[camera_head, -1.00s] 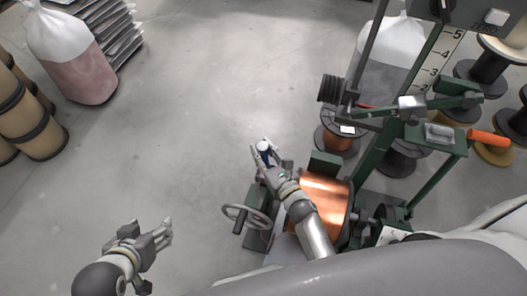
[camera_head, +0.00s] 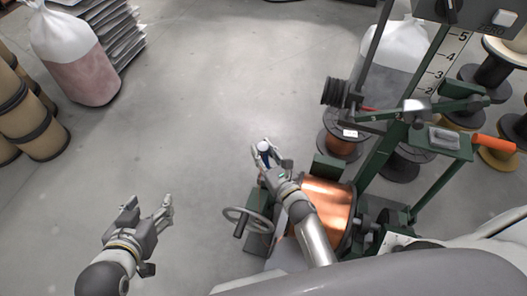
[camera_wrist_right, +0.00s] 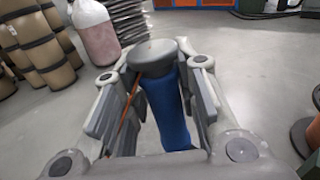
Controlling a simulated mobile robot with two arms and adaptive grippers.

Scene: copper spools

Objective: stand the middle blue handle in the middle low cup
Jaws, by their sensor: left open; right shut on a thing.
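The blue handle (camera_wrist_right: 170,112) with a grey round cap is in my right gripper (camera_wrist_right: 160,95), standing between its two fingers in the right wrist view. In the head view the same blue handle (camera_head: 264,148) shows as a small blue piece with a pale top at the tip of my right gripper (camera_head: 268,155), which is shut on it above the floor. My left gripper (camera_head: 150,212) is open and empty at the lower left, over bare floor. No low cup can be made out in either view.
A green winding machine with a copper spool (camera_head: 325,205) and a handwheel (camera_head: 247,220) stands beside my right arm. More spools (camera_head: 342,135) stand at the right. Bags (camera_head: 75,60) and brown drums (camera_head: 30,120) are at the left. The middle floor is clear.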

